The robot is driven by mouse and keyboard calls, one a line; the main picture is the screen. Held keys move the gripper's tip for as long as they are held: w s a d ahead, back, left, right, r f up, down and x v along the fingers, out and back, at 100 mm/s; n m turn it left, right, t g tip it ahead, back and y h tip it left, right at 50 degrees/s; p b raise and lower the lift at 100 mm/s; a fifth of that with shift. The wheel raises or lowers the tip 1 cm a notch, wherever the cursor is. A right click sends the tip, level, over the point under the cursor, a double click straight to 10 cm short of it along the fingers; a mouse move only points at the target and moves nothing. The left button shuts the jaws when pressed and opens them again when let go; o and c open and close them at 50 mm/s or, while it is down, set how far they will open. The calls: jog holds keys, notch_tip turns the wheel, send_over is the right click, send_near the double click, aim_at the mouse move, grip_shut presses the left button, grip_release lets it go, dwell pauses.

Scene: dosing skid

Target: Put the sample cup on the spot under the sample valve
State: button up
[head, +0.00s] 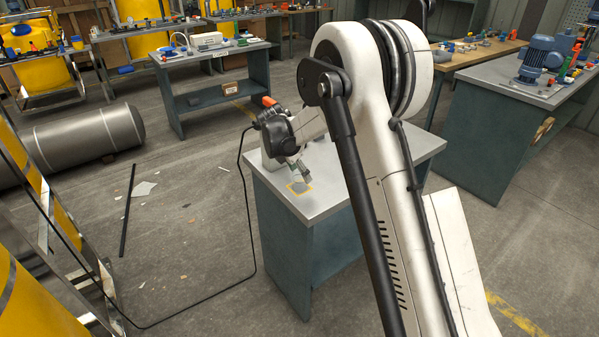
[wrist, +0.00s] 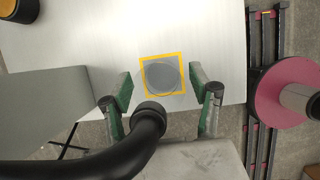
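The spot is a grey disc in a yellow square (wrist: 181,57) on the pale tabletop; the square also shows in the head view (head: 291,191). In the wrist view my gripper (wrist: 162,88) has its two green-padded fingers apart on either side of the spot. A faint, see-through round outline, which I take for the sample cup (wrist: 163,101), spans the gap between the pads. Its height above the table is hard to judge. In the head view my gripper (head: 299,171) is low over the table, just behind the square. The sample valve is not clearly identifiable.
A black curved pipe (wrist: 148,128) ends close to the left finger. A grey panel (wrist: 45,110) stands at left and a dark round object (wrist: 18,10) at the top left corner. The small table (head: 330,195) has bare top around the square. A grey tank (head: 75,145) lies on the floor.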

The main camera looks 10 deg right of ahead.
jog(key=v, duration=1.2)
jog(key=s+d+r+m+t+y, duration=0.1)
jog(key=s+d+r+m, duration=0.1)
jog(key=s+r+m, duration=0.55)
jog(key=s+d+r+m+t+y, duration=0.15)
jog(key=s+r+m, duration=0.35)
jog(key=s, duration=0.9)
jog(key=s+f+m+t+y, duration=0.1)
jog(key=s+f+m+t, duration=0.2)
jog(key=s+m, duration=0.7)
jog(key=s, duration=1)
jog(key=shift+d+f+p, duration=0.3)
jog(key=shift+f+p, duration=0.05)
jog(key=shift+f, duration=0.05)
jog(key=shift+o, duration=0.4)
jog(key=shift+y, duration=0.25)
